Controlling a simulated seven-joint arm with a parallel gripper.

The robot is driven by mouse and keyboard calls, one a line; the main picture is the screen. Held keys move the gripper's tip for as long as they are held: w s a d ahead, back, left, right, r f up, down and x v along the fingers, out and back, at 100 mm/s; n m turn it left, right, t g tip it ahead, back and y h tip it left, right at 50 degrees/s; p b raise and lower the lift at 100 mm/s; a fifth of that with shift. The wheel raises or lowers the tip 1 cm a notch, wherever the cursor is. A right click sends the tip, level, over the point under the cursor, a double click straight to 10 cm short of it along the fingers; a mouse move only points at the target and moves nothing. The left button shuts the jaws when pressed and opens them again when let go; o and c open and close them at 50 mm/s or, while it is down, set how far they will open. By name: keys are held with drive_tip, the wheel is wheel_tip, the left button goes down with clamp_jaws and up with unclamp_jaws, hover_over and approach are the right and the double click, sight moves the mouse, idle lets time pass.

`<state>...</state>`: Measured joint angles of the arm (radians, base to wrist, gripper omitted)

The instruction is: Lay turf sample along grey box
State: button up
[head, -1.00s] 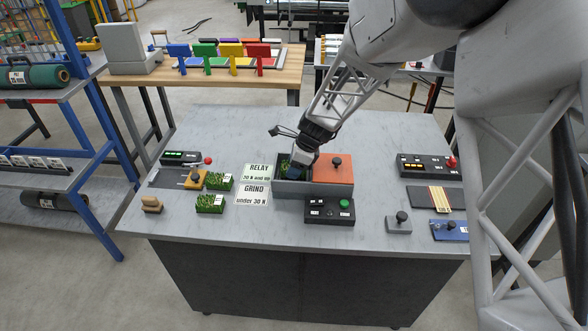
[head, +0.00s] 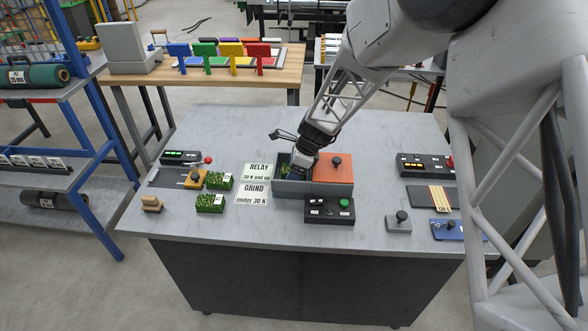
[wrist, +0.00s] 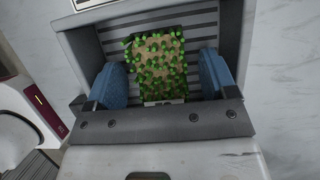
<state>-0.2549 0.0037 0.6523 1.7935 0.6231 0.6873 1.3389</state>
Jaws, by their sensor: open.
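A green turf sample (wrist: 160,65) with a tan patch lies in the grey box (wrist: 110,40), on its ribbed floor, in the wrist view. Its long side runs roughly away from my gripper. My gripper (wrist: 165,75) is open, with one blue finger on each side of the turf and a visible gap to each. In the head view my gripper (head: 299,171) reaches down into the grey box (head: 290,188), and the turf (head: 286,168) shows only as a sliver of green behind it.
An orange lid (head: 333,172) with a knob covers the box's right part. A black control box (head: 330,209) with a green button stands in front. Two turf samples (head: 219,181) (head: 210,203) and the RELAY (head: 258,171) and GRIND (head: 253,194) cards lie to the left.

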drive_tip(key=shift+r, duration=0.1)
drive_tip(key=v, duration=1.2)
drive_tip(key=shift+d, duration=0.1)
idle(0.7)
drive_tip(key=s+d+r+n+t+h, duration=0.1)
drive_tip(key=s+d+r+n, duration=0.4)
drive_tip(key=s, duration=0.3)
drive_tip(key=s+d+r+n+h, duration=0.1)
drive_tip(key=s+d+r+n, duration=0.2)
drive_tip(key=s+d+r, duration=0.4)
drive_tip(key=s+d+r+n+h, duration=0.1)
drive_tip(key=s+d+n, duration=0.3)
drive_tip(key=s, duration=0.6)
drive_tip(key=s+d+r+n+t+h, duration=0.1)
drive_tip(key=s+d+n, duration=0.2)
drive_tip(key=s, duration=0.8)
drive_tip(key=n, duration=0.2)
drive_tip(key=shift+s+d+n+t+h, duration=0.25)
drive_tip(key=shift+d+n+t+h, duration=0.05)
drive_tip(key=shift+d+n, duration=0.1)
